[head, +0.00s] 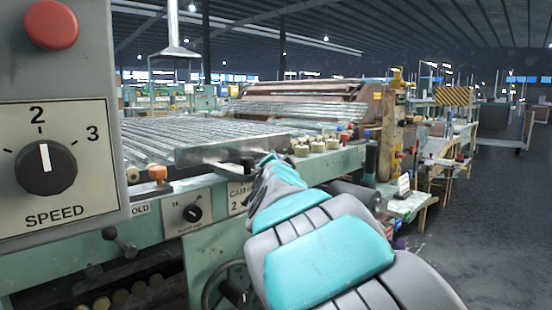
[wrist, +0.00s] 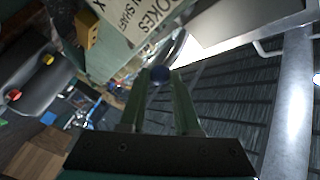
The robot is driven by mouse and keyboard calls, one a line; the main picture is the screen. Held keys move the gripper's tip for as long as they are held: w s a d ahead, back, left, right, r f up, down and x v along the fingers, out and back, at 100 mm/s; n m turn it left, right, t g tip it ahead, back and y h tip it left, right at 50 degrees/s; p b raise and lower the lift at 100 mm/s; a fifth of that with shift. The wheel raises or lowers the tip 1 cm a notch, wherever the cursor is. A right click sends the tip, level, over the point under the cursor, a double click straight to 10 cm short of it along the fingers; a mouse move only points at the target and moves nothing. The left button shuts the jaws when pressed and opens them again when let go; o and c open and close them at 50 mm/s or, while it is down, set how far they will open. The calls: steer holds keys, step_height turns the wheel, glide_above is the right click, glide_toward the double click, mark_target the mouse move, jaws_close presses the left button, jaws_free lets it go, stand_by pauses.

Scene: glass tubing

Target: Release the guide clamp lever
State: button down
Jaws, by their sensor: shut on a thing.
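In the wrist view my gripper (wrist: 158,76) has its two fingertips closed on either side of a small dark blue round knob (wrist: 158,73). It looks like the end of a lever, but the rest of the lever is hidden. In the head view my grey and teal arm reaches to the machine's front edge, and my gripper (head: 265,166) is mostly hidden by the wrist. A dark knob (head: 248,162) shows just left of it, beside a flat metal guide plate (head: 215,152); I cannot tell whether it is the held one.
Glass tubes lie on the bed (head: 150,140) behind the plate. A speed panel (head: 55,160) stands close on the left. Another dark-knobbed lever (head: 122,243) and a handwheel (head: 232,292) are on the machine's front. The floor (head: 480,220) at right is clear.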

steer(key=c, duration=0.9)
jaws_free()
steer(key=s, duration=0.7)
steer(key=shift+s+d+b, duration=0.35)
steer(key=shift+d+b, duration=0.05)
steer(key=shift+c, duration=0.2)
